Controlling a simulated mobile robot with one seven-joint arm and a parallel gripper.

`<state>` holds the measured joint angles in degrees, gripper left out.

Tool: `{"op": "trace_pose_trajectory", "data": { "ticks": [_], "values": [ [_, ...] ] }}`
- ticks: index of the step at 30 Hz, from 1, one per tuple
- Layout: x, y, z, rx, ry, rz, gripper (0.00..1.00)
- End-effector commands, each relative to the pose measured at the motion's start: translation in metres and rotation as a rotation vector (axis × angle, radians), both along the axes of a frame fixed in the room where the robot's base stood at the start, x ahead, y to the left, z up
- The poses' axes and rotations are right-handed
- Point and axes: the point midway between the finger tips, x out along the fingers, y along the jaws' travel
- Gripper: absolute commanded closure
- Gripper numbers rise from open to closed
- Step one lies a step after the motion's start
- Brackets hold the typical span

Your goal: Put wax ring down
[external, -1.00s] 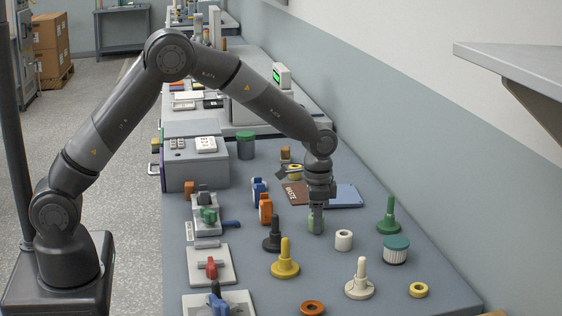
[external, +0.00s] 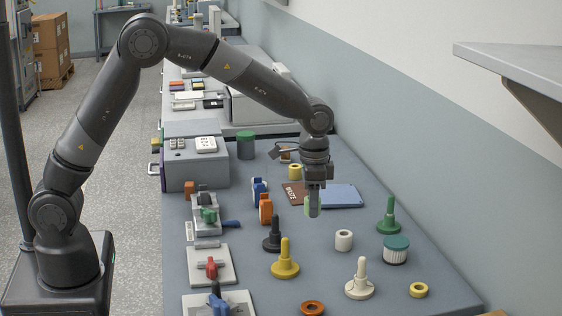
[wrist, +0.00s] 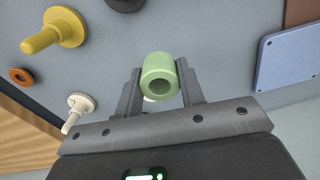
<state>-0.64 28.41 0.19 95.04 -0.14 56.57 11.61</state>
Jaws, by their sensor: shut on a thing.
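My gripper (external: 314,204) is shut on a pale green, thick-walled ring (wrist: 158,70), which I take as the wax ring. In the wrist view the ring sits between the two fingers, with its hole facing the camera. In the external view the ring (external: 308,206) is partly hidden by a finger and hangs above the table, clear of the other objects.
Around it on the grey table (external: 330,270) stand a black peg (external: 272,236), a yellow peg (external: 285,262), a cream peg (external: 360,281) and a green peg (external: 389,217). A white ring (external: 344,240) lies close by on the right. A blue panel (external: 343,196) lies behind.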

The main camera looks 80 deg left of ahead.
Motion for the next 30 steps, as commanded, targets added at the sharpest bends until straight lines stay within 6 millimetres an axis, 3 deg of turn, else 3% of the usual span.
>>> {"op": "trace_pose_trajectory", "data": {
  "ticks": [6, 12, 16, 22, 27, 30],
  "values": [
    [-0.018, -0.037, 0.025, 0.001, -0.001, -0.003, 0.86],
    [-0.017, -0.042, 0.035, 0.001, -0.001, 0.005, 0.86],
    [0.007, -0.014, 0.040, 0.001, -0.001, 0.020, 0.86],
    [0.048, 0.054, 0.048, 0.001, -0.002, 0.043, 0.86],
    [0.066, 0.098, 0.053, 0.001, -0.001, 0.055, 0.86],
    [0.070, 0.113, 0.052, 0.001, -0.001, 0.057, 0.86]
  ]
}}
